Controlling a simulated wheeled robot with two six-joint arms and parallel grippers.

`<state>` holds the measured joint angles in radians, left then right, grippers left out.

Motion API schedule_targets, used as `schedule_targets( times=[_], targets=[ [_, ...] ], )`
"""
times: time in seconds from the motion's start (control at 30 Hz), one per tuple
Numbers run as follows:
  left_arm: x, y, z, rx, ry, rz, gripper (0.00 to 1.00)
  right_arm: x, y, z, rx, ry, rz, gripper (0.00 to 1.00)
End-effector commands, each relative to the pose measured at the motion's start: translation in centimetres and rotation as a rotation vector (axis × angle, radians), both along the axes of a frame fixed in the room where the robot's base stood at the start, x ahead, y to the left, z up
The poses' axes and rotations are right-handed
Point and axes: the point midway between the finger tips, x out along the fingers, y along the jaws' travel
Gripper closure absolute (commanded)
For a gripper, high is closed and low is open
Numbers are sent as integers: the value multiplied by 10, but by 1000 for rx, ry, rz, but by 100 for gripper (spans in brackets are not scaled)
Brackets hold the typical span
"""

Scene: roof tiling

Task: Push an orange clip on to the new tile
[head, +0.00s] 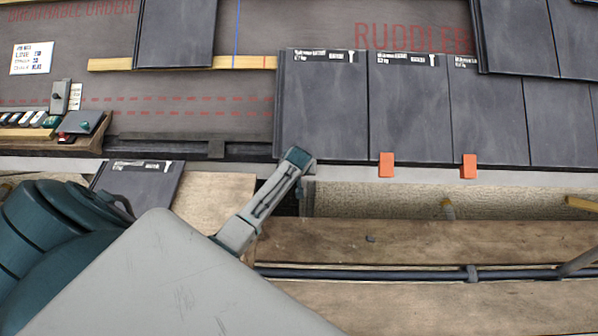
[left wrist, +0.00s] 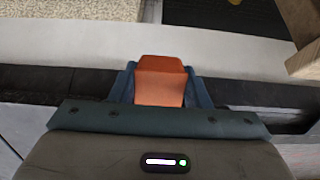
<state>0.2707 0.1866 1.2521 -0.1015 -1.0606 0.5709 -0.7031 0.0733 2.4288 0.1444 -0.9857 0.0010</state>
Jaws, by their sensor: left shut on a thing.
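The new tile (head: 322,105) is dark grey with a label along its top edge. It is at the left end of the laid row, and no orange clip shows on its lower edge in the head view. My left gripper (head: 298,157) is at that lower edge, left of its middle. In the left wrist view the gripper (left wrist: 160,92) is shut on an orange clip (left wrist: 160,78), held between two blue-grey fingers. The head view hides this clip behind the gripper. I cannot tell whether the clip touches the tile. My right gripper is not in view.
Two orange clips (head: 386,165) (head: 468,166) sit on the lower edges of tiles to the right. A loose tile (head: 137,180) lies lower left. A wooden tray (head: 85,140) with small items is at left. Scaffold planks (head: 400,243) and a dark pipe (head: 380,274) run below.

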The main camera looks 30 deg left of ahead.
Motion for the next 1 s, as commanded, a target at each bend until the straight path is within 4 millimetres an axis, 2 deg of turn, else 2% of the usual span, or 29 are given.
schedule_targets(
  times=[0.4,0.43,0.53,0.83,1.0],
  targets=[
    [4,2,4,2,-6,-1,98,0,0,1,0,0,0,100],
    [4,2,4,2,-6,-1,51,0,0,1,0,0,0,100],
    [3,2,3,2,-5,-1,32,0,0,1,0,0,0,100],
    [2,1,2,1,-1,0,32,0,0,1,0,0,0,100],
    [0,0,9,-1,0,-1,32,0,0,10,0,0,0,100]
  ],
)
